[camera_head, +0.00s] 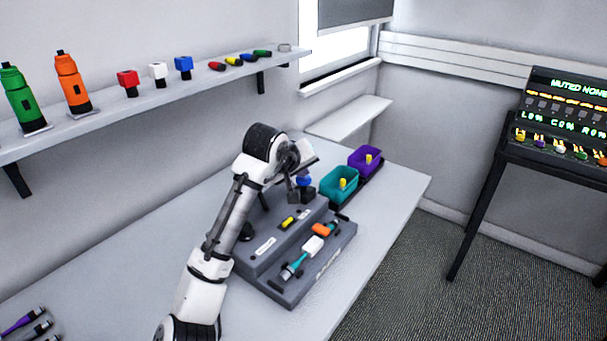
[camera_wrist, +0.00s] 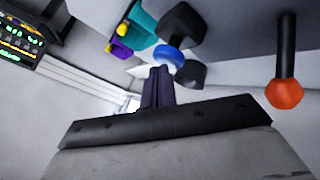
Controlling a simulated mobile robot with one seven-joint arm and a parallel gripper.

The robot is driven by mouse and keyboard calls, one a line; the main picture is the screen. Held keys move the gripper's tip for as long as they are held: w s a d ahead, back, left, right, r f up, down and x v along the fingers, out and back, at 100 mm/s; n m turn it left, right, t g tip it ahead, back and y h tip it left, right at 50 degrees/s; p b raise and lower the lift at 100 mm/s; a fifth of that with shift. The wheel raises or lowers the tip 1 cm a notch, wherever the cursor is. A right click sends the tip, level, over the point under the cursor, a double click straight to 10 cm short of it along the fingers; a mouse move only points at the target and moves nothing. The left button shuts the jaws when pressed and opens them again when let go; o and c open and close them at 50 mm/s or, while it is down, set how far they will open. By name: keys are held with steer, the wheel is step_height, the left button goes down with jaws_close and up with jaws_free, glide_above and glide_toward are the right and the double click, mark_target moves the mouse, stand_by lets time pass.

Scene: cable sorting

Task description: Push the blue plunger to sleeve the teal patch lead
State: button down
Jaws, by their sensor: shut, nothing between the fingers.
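The blue plunger (camera_head: 304,180) is a round blue knob at the back of the grey bench fixture (camera_head: 318,267). It also shows in the wrist view (camera_wrist: 168,55), just beyond my fingertips. My gripper (camera_wrist: 158,72) is shut and empty, its tips close to the blue knob; I cannot tell whether they touch it. In the head view my wrist partly hides the knob. The teal patch lead (camera_head: 290,269) lies along the fixture's front step, with a white block (camera_head: 313,245) and an orange piece (camera_head: 321,229) along its line.
A teal bin (camera_head: 340,186) and a purple bin (camera_head: 365,160) stand behind the fixture, each with a yellow piece. An orange-tipped lever (camera_wrist: 285,93) shows in the wrist view. A wall shelf (camera_head: 150,92) holds bottles and coloured parts. The table is clear at the front right.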

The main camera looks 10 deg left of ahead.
mark_target(302, 181)
steer(key=shift+f, duration=0.4)
steer(key=shift+r, duration=0.1)
steer(key=shift+r+p, duration=1.6)
steer(key=shift+r, duration=0.1)
steer(key=shift+r, duration=0.1)
step_height(302, 181, up, 6)
steer(key=p, duration=0.5)
